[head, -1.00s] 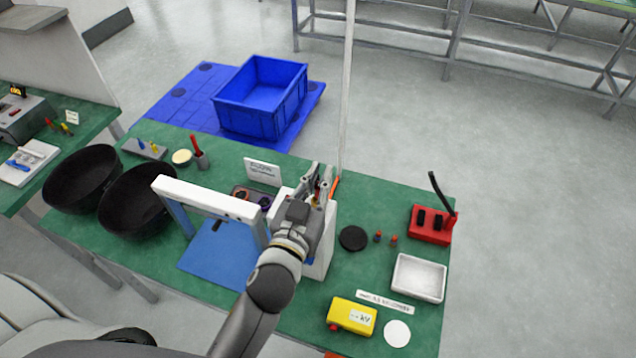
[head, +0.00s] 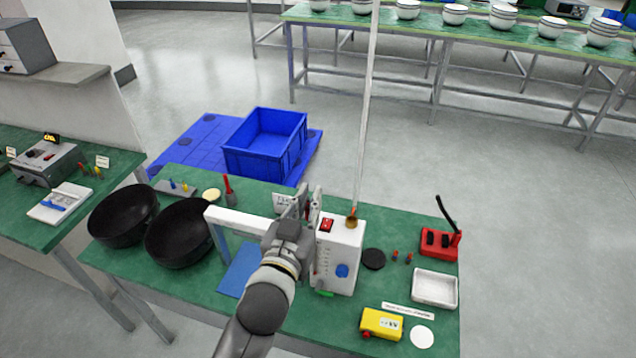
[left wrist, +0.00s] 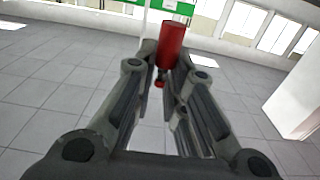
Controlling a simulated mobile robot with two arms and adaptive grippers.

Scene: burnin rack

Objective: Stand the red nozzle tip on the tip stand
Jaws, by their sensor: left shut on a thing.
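My left gripper (head: 303,200) is raised over the green table, just left of the white box, with its fingers pointing away. In the left wrist view, the gripper (left wrist: 167,65) is shut on the red nozzle tip (left wrist: 172,42), a red cylinder between the fingertips with a small red end below it. In the head view the fingers mostly hide the tip. A grey block (head: 163,189), which looks like the tip stand, lies at the table's back left. A blue piece (head: 172,184) and a yellow piece (head: 185,188) stand on it. My right gripper is out of view.
The white box (head: 343,245) has a red switch, a blue knob and a brown cup on top. A white frame (head: 235,220) and two black bowls (head: 123,214) (head: 180,235) stand left of the gripper. A red-handled tool (head: 228,186) stands upright near a cream disc (head: 211,195).

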